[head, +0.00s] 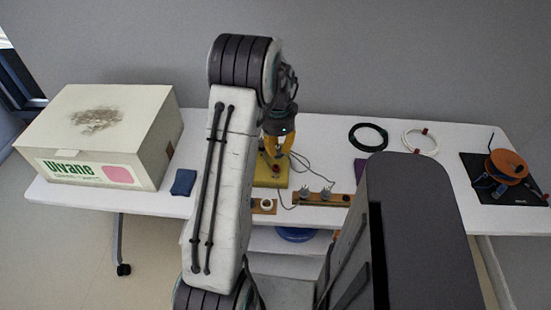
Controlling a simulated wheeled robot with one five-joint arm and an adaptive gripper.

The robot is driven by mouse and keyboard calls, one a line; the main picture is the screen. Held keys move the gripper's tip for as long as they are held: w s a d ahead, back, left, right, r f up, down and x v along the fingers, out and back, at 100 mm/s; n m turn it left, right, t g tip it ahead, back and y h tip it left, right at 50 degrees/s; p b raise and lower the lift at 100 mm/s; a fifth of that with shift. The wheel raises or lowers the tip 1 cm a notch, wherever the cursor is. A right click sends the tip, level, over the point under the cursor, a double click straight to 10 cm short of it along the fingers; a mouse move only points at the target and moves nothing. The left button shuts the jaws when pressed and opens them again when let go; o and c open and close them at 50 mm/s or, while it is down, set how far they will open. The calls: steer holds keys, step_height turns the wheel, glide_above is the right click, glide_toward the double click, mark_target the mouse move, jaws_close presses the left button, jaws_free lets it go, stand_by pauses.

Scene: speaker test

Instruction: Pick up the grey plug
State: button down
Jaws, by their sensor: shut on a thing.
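My gripper (278,152) has orange-yellow fingers and points down over a yellow board (264,180) in the middle of the table. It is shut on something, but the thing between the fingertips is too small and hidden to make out. Two grey plug-like pieces, a left one (304,192) and a right one (326,193), stand upright on a brown strip (312,202) to the right of the yellow board. They are apart from my gripper. Thin dark cables run between the gripper area and the strip. A red knob (276,170) sits on the yellow board.
A black cable coil (368,137), a white coil (420,141) and an orange reel (507,166) on a black mat lie right.

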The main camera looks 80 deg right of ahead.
steer(key=s+r+b, duration=0.1)
steer(key=s+r, duration=0.2)
steer(key=s, duration=0.2)
steer(key=s+a+r+b, duration=0.1)
steer(key=s+r+b, duration=0.1)
steer(key=s, duration=0.4)
steer(key=shift+a+r, duration=0.2)
steer(key=shift+r, duration=0.55)
steer(key=shift+r, duration=0.15)
step_height(320, 180, up, 4)
steer(key=p, duration=0.3)
steer(key=shift+f, duration=0.2)
